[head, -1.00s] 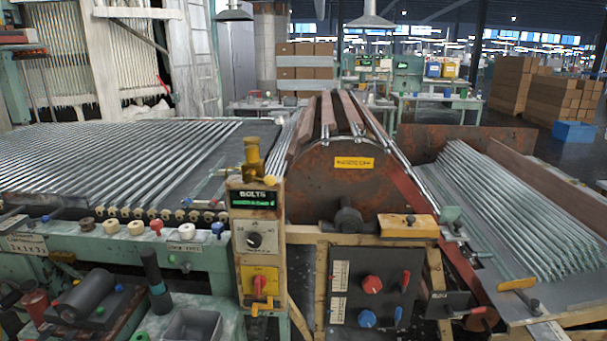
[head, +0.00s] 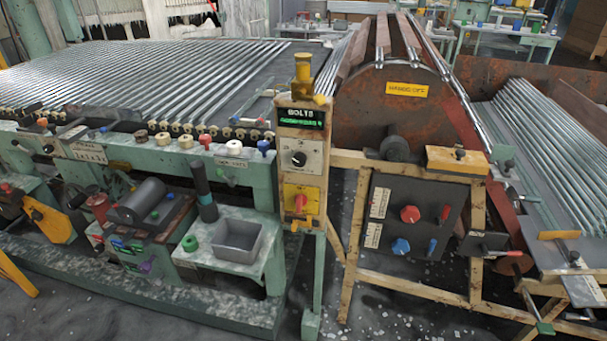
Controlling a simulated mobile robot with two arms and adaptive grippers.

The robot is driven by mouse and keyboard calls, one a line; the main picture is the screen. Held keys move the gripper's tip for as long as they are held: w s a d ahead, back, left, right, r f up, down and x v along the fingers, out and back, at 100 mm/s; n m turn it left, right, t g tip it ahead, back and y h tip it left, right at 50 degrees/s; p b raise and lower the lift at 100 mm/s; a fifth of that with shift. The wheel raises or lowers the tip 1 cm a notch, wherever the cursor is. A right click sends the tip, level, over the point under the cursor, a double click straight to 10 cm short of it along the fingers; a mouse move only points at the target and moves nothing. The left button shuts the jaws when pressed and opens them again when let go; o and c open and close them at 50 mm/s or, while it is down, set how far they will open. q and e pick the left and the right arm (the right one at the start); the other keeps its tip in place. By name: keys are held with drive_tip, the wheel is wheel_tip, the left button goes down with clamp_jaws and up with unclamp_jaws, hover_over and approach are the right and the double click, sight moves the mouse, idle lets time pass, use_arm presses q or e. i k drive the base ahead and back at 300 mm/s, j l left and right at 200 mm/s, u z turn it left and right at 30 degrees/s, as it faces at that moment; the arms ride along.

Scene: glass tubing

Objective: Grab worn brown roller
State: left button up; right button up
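A small worn brown roller (head: 141,136) sits on the front rail of the green machine (head: 225,172), at the left end of a row of small knobs and rollers. Cream rollers (head: 162,139) stand just to its right. It looks upright and nothing covers it. Neither of my grippers shows in the head view.
A red knob (head: 205,140) and a blue one (head: 263,147) sit farther right on the rail. Below are a dark cylinder (head: 142,200), a dark upright handle (head: 203,190) and a grey bin (head: 237,240). A control post (head: 300,160) stands right. Floor in front has scattered shards.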

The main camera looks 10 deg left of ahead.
sight(139, 138)
drive_tip(key=u, duration=1.3)
drive_tip(key=i+l+z, duration=0.2)
drive_tip(key=i+l, duration=0.45)
drive_tip(key=l, duration=0.1)
